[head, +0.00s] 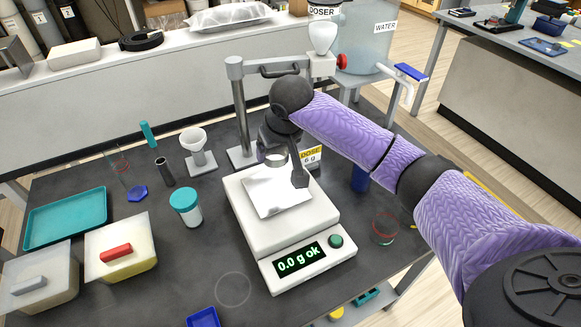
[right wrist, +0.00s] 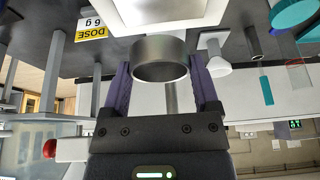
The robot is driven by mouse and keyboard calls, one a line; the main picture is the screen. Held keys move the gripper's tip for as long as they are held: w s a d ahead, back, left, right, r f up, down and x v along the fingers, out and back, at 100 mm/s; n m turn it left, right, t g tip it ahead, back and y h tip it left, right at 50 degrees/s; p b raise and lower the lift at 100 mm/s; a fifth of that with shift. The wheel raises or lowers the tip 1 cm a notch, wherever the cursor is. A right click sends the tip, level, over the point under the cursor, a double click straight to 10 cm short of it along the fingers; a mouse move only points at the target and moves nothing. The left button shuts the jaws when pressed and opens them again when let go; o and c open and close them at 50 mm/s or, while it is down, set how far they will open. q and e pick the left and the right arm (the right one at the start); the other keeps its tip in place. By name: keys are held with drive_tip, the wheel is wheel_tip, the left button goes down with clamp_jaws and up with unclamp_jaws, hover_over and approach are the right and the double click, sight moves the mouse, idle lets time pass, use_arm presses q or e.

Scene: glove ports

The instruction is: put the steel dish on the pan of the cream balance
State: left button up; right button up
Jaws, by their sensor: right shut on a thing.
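The cream balance (head: 255,222) stands in the middle of the dark table, and its display reads "0.0 g ok". Its square, shiny pan (head: 272,198) is bare in the head view. My right gripper (head: 284,162) is over the back edge of the balance, shut on the steel dish (head: 275,158). In the right wrist view the round steel dish (right wrist: 160,62) sits between the two fingers, with the pale balance (right wrist: 155,14) beyond it. The dish's height above the pan is hard to tell. My left gripper is not in view.
Behind the balance are a metal stand (head: 238,110), the doser (head: 322,38) and a yellow "DOSE 6 g" card (head: 312,155). A teal-lidded jar (head: 186,207) and a white funnel holder (head: 197,150) stand left. A glass beaker (head: 384,228) stands right.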

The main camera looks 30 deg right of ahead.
sight(274, 185)
drive_tip(key=f+b, duration=0.1)
drive_tip(key=f, duration=0.3)
drive_tip(key=f+b, duration=0.1)
drive_tip(key=f, duration=0.3)
drive_tip(key=shift+a+f, duration=0.2)
drive_tip(key=shift+f, duration=0.15)
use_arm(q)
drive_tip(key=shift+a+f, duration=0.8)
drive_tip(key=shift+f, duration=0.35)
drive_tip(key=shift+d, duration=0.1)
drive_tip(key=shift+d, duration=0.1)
use_arm(e)
drive_tip(key=shift+f, duration=0.1)
drive_tip(key=o, duration=1.1)
use_arm(q)
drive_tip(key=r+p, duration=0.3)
drive_tip(key=p, duration=0.1)
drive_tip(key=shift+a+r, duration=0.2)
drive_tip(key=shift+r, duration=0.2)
use_arm(e)
drive_tip(key=v, duration=1.2)
drive_tip(key=shift+r, duration=0.25)
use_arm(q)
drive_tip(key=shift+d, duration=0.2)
